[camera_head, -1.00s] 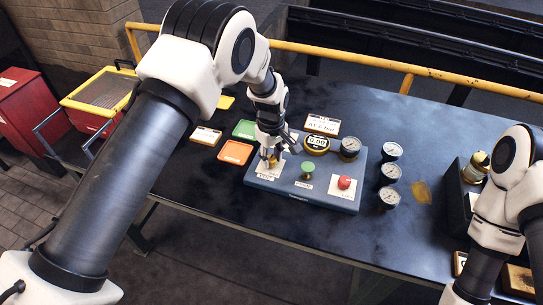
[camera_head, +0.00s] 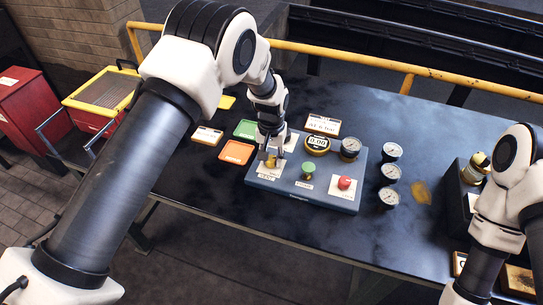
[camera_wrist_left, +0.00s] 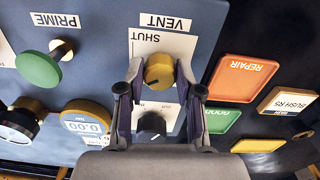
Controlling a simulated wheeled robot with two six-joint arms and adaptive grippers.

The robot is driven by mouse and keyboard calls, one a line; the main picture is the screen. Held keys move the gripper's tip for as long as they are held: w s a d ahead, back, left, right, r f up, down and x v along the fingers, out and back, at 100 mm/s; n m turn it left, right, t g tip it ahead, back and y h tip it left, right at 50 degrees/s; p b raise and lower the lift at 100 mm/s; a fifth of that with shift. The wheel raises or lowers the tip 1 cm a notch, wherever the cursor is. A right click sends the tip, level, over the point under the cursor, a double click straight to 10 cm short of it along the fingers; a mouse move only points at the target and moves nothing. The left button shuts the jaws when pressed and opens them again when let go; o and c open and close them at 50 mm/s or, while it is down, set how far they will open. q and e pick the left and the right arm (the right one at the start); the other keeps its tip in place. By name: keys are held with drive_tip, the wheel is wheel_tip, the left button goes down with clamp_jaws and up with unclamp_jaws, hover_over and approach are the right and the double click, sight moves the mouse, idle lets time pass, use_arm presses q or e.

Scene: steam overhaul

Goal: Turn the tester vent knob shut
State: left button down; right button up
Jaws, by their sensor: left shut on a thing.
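The brass-yellow vent knob (camera_wrist_left: 159,70) sits on a white label plate marked VENT and SHUT (camera_wrist_left: 185,48), on the blue-grey tester panel (camera_wrist_left: 95,22). A dark pointer line shows on the knob's face. My left gripper (camera_wrist_left: 159,86) has one finger on each side of the knob and is shut on it. In the head view my left gripper (camera_head: 270,156) stands over the tester's left side (camera_head: 252,181), partly hiding the knob. My right arm shows at the right edge; its gripper is out of view.
A green PRIME knob (camera_head: 308,168), red button (camera_head: 344,183), yellow-ringed display (camera_head: 317,144) and gauge (camera_head: 350,148) are on the tester. Several loose gauges (camera_head: 390,173) stand to its right. Orange (camera_head: 236,152) and green (camera_head: 245,129) trays lie left. The table front is clear.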

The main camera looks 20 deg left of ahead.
sight(271, 159)
use_arm(q)
drive_tip(key=m, duration=0.6)
drive_tip(key=shift+s+f+p, duration=0.15)
drive_tip(key=shift+f+p, duration=0.05)
drive_tip(key=shift+p, duration=0.1)
drive_tip(key=shift+m, duration=0.3)
drive_tip(key=c, duration=0.8)
unclamp_jaws()
drive_tip(key=shift+o, duration=0.2)
drive_tip(key=shift+w, duration=0.2)
wheel_tip(271, 159, up, 12)
